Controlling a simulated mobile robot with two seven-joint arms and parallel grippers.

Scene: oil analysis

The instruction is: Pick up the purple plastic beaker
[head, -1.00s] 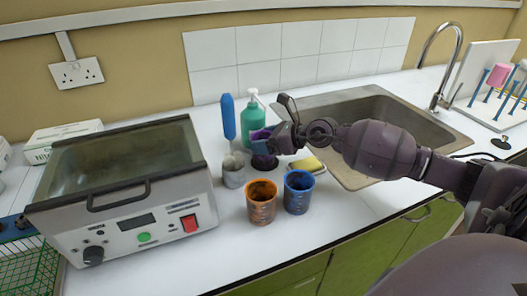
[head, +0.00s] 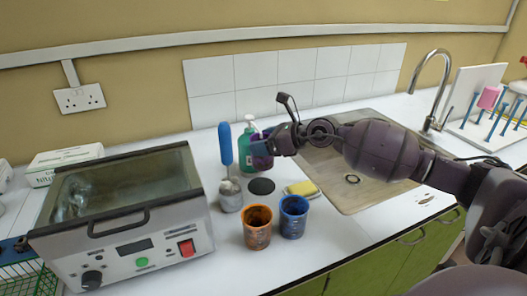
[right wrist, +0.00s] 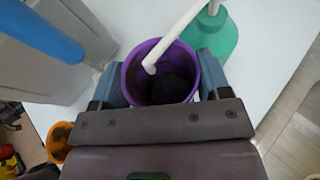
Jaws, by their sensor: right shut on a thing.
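The purple beaker (head: 260,149) is held above the white counter, behind the orange and blue beakers. My right gripper (head: 274,142) is shut on it, its arm reaching in from the right. In the right wrist view, the purple beaker (right wrist: 134,82) sits between the two blue fingers of the gripper (right wrist: 163,80), with its dark inside showing. The white pump nozzle of the green bottle (right wrist: 218,45) overlaps the beaker's opening in that view. My left gripper is not in view.
A bath device (head: 125,215) is left; a sink (head: 350,185) right.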

